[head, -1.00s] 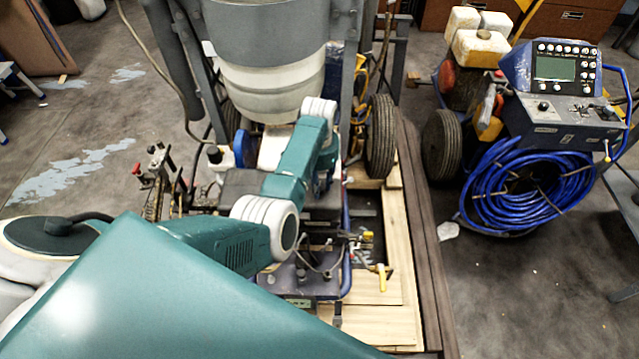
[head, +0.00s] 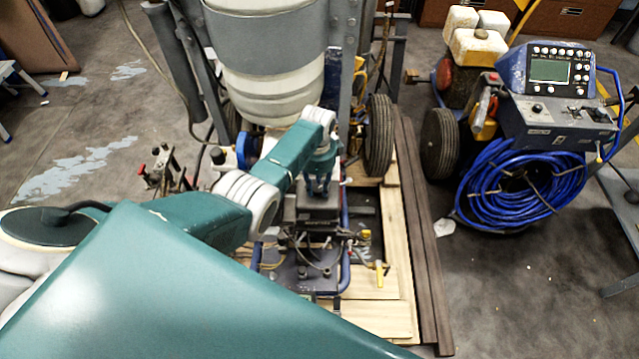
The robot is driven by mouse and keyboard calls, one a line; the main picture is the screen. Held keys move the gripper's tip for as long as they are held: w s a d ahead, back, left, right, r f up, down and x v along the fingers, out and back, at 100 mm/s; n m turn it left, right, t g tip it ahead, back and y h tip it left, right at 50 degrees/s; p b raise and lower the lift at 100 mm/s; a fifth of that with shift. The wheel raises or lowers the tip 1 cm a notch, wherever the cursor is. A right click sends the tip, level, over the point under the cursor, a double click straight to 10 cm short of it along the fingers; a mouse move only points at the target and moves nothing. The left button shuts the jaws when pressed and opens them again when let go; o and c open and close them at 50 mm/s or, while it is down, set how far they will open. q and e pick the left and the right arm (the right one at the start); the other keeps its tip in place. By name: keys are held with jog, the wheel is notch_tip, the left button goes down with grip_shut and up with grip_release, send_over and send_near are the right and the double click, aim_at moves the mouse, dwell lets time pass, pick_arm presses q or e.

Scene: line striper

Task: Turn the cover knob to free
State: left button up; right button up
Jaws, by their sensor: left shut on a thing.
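My left arm comes in from the left and reaches across to the line striper. My left gripper (head: 320,183) points down onto the top of a dark grey box-like cover (head: 310,212) in the middle of the machine. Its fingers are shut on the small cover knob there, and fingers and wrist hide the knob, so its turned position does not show. My right gripper is out of view.
A big grey and white tank (head: 270,60) rises just behind the gripper. Hoses and a yellow-handled valve (head: 379,273) sit in front of the cover. Wooden planks (head: 425,240) lie to the right. A second machine with a coiled blue hose (head: 520,190) stands further right.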

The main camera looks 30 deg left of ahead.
aim_at(317, 188)
pick_arm(q)
jog(key=m, duration=0.4)
jog(key=shift+a+r+m, duration=0.1)
jog(key=shift+a+m, duration=0.2)
jog(key=shift+c, duration=0.2)
jog(key=shift+o, duration=0.2)
jog(key=shift+w+m, duration=0.1)
jog(key=shift+m, duration=1.8)
jog(key=shift+d+r, duration=0.1)
jog(key=shift+c, duration=0.2)
jog(key=o, duration=1.1)
jog(key=shift+o, duration=0.3)
jog(key=shift+d, duration=0.1)
jog(key=shift+r, duration=0.6)
notch_tip(317, 188, up, 11)
